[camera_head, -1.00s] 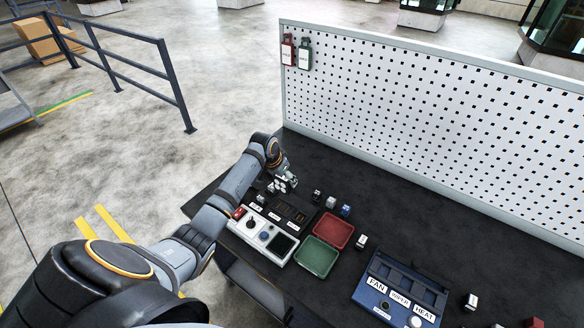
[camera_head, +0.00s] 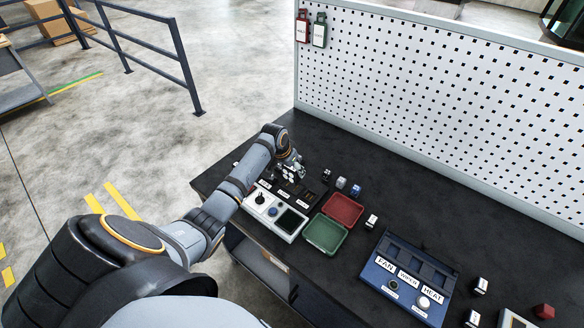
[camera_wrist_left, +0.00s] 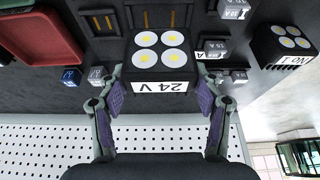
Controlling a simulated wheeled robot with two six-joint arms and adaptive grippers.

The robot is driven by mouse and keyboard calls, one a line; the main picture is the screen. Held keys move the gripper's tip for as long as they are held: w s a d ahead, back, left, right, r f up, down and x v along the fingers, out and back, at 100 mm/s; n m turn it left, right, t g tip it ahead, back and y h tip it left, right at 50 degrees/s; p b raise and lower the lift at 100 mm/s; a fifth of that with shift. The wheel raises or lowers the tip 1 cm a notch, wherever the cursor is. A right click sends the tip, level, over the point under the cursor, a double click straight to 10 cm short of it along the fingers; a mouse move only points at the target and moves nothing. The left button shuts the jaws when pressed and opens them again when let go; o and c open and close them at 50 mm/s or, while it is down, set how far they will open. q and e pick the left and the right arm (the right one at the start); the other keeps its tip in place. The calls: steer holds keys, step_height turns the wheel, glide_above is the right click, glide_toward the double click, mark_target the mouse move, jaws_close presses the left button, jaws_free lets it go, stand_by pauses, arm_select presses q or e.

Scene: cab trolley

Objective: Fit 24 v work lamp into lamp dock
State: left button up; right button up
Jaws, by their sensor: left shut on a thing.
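My left gripper (camera_head: 291,172) is over the far left part of the bench. In the left wrist view it is shut on the 24 V work lamp (camera_wrist_left: 158,58), a dark block with several round white lenses with yellow centres and a white "24 V" label. One finger is on each side of the lamp. A black panel with slots and white labels (camera_head: 309,198) lies beside the gripper; slots with yellow marks (camera_wrist_left: 103,22) show beyond the lamp. I cannot tell which part is the lamp dock, nor whether the lamp touches the panel. My right gripper is not in view.
A similar lamp marked No 1 (camera_wrist_left: 285,40) and small labelled blocks (camera_wrist_left: 213,46) are near the held lamp. A red tray (camera_head: 343,209), green tray (camera_head: 324,234), white control box (camera_head: 290,222) and blue FAN panel (camera_head: 436,268) lie right. A pegboard (camera_head: 430,90) stands behind.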

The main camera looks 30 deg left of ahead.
mark_target(292, 175)
arm_select(q)
steer(key=shift+s+b+x, duration=0.25)
steer(key=shift+b+x, duration=0.45)
steer(key=shift+x, duration=0.4)
steer(key=shift+s+f+b, duration=0.1)
steer(key=shift+f+b, duration=0.3)
steer(key=shift+f, duration=0.55)
steer(key=shift+f, duration=0.25)
steer(key=o, duration=1.6)
steer(key=shift+c, duration=0.2)
steer(key=v, duration=1.2)
